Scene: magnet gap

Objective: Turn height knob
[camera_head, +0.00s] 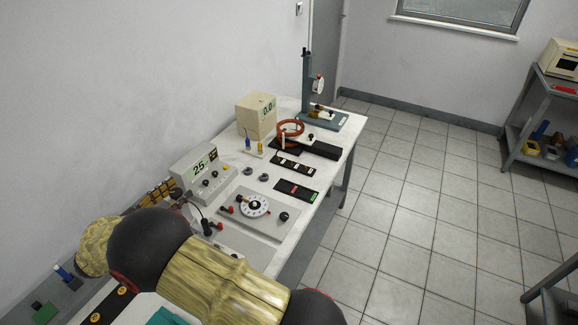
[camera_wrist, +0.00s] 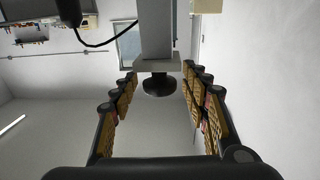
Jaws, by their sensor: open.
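In the wrist view a round black knob (camera_wrist: 158,87) sticks out from a light block at the end of a grey column (camera_wrist: 156,30). I take it to be the height knob, though no label shows. How deep the knob sits between the fingertips is hard to tell. In the head view my arm fills the lower left, and I cannot make out my gripper or this knob there.
A white bench (camera_head: 325,160) carries a dial plate (camera_head: 254,205), a meter box (camera_head: 195,165), a cream display box (camera_head: 257,115), a copper-coloured coil (camera_head: 291,130) and a tall stand (camera_head: 306,80). A shelf (camera_head: 540,120) stands far right. The tiled floor (camera_head: 420,215) is clear.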

